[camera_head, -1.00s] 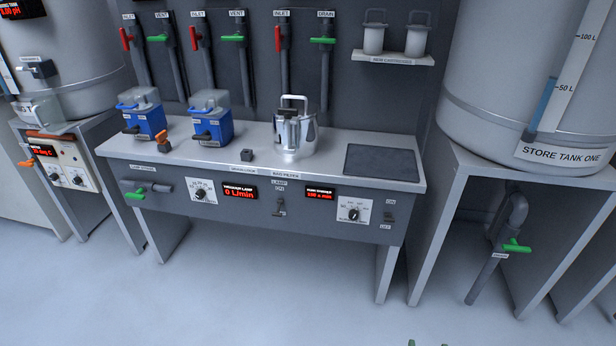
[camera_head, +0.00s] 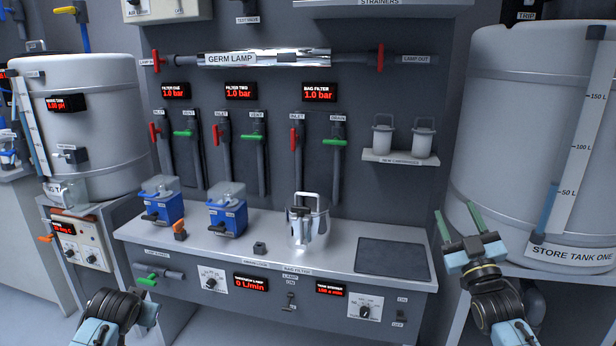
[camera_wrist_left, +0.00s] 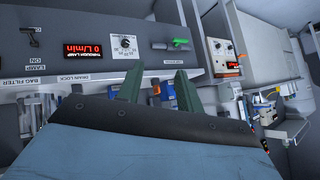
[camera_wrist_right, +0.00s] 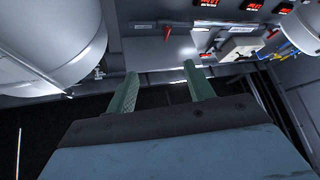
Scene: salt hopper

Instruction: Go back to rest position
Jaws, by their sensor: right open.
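My right gripper (camera_head: 460,221) is raised in front of the store tank at the right of the head view. Its two green fingers are spread with nothing between them, as the right wrist view (camera_wrist_right: 163,86) also shows. My left arm comes in at the bottom left of the head view, and its fingers are not seen there. In the left wrist view my left gripper (camera_wrist_left: 157,90) has its green fingers apart and empty, in front of the bench's control panel.
The bench (camera_head: 342,228) carries two blue filter units (camera_head: 228,215), a steel bag filter (camera_head: 309,226) and a dark pad (camera_head: 392,259). Store tank one (camera_head: 515,150) stands at the right. A shelf (camera_head: 400,158) with two white cartridges is on the wall.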

